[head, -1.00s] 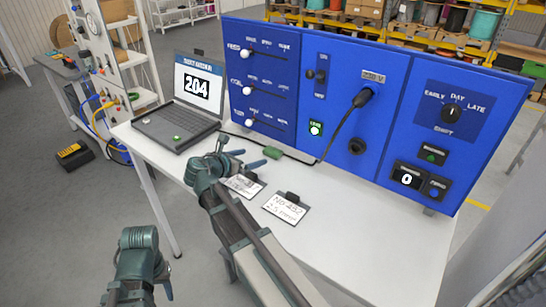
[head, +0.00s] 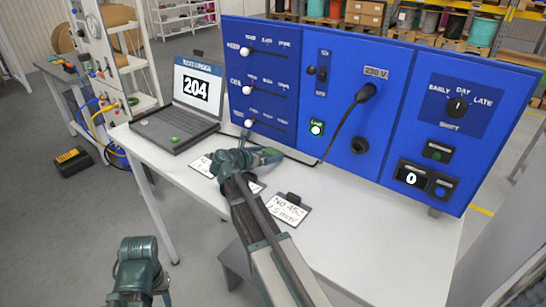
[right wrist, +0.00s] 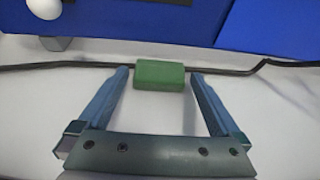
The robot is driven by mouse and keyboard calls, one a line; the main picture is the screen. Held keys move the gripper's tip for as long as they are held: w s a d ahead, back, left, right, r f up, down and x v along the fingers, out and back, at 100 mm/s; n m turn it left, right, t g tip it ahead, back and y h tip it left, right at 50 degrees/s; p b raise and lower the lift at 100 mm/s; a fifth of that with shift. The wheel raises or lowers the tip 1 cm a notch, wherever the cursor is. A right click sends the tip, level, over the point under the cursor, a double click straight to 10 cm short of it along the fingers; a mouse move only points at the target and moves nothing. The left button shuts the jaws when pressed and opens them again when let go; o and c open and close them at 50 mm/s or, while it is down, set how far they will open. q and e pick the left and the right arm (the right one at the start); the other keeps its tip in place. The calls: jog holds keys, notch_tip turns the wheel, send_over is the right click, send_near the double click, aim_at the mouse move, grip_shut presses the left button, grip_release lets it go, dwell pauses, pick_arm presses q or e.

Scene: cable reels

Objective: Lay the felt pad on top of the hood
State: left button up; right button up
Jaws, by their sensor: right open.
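A small green block (right wrist: 160,75), which looks like the felt pad, lies on the white table in front of the blue panel, by a dark cable. In the head view it is hidden behind my right gripper (head: 268,155). In the right wrist view my right gripper (right wrist: 160,80) is open. Its two fingertips stand on either side of the block, with a gap at each side. My left arm's end (head: 140,272) is low at the left, off the table, and its jaws cannot be made out. I cannot pick out a part that is clearly the hood.
The blue panel (head: 340,140) with sliders, a plug and a dial stands along the table's back. A laptop (head: 178,115) showing 204 is at the left. Label cards, one a clipboard (head: 288,210), lie near my right arm. The table's right front (head: 375,240) is clear.

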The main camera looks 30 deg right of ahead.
aim_at(270, 153)
jog(key=shift+x, duration=1.15)
jog(key=shift+c, duration=0.7)
jog(key=shift+a, duration=0.1)
jog(key=c, duration=1)
jog(key=shift+c, duration=0.2)
jog(key=shift+r+p, duration=0.35)
jog(key=shift+r, duration=0.1)
notch_tip(270, 153, up, 3)
jog(key=p, duration=0.2)
jog(key=shift+f+p, duration=0.15)
jog(key=shift+p, duration=0.2)
jog(key=s+a, duration=0.3)
jog(key=s, duration=0.1)
jog(key=s+a+r+p, duration=0.1)
jog(key=s+a, duration=0.1)
jog(key=s, duration=0.3)
jog(key=s+a, duration=0.3)
jog(key=s, duration=0.1)
jog(key=shift+s+a+r, duration=0.15)
jog(key=shift+s+a, duration=0.1)
jog(key=shift+a, duration=0.05)
